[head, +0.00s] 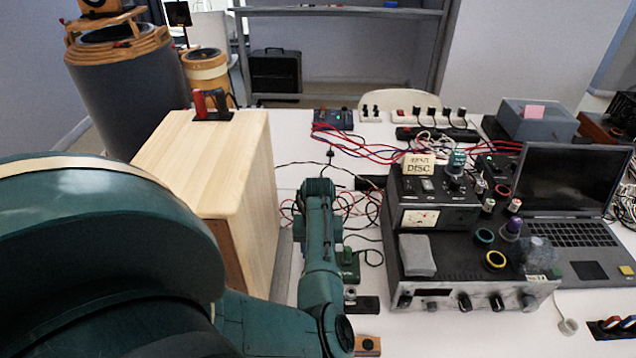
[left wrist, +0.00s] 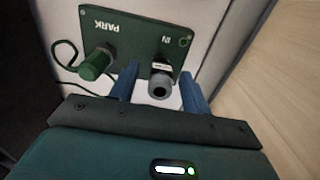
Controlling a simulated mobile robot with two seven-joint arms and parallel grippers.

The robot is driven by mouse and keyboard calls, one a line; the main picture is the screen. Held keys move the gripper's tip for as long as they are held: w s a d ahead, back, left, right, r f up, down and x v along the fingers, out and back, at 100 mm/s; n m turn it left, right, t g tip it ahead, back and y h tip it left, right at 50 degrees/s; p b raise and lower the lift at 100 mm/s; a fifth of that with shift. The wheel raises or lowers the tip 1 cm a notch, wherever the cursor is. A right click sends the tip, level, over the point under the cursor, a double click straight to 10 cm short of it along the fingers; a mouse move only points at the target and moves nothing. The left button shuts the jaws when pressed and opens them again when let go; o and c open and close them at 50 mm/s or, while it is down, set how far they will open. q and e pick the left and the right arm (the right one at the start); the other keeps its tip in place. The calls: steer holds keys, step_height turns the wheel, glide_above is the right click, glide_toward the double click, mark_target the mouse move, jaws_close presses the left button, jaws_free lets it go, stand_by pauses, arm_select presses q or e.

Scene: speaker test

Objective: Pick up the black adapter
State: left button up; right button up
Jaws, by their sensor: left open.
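The black adapter (left wrist: 159,82), dark grey with a pale band, shows in the left wrist view at the socket marked IN on a green plate (left wrist: 135,47). My left gripper (left wrist: 158,73) is open, with one blue finger on each side of the adapter. I cannot tell whether either finger touches it. In the head view my left arm reaches forward over the table beside the wooden box, and its fingers and the adapter cannot be made out. My right gripper is in neither view.
A green connector (left wrist: 97,64) with a cable sits by the PARK mark. The wooden box (head: 205,160) stands left of my arm. A black amplifier (head: 470,290) and a laptop (head: 575,235) stand to the right. Loose red and blue cables (head: 375,143) lie behind.

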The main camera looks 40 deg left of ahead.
arm_select(q)
steer(key=shift+f, duration=0.1)
jaws_close()
stand_by(0.4)
step_height(320, 180, up, 10)
stand_by(0.6)
steer(key=shift+r, duration=2)
steer(key=shift+w, duration=0.1)
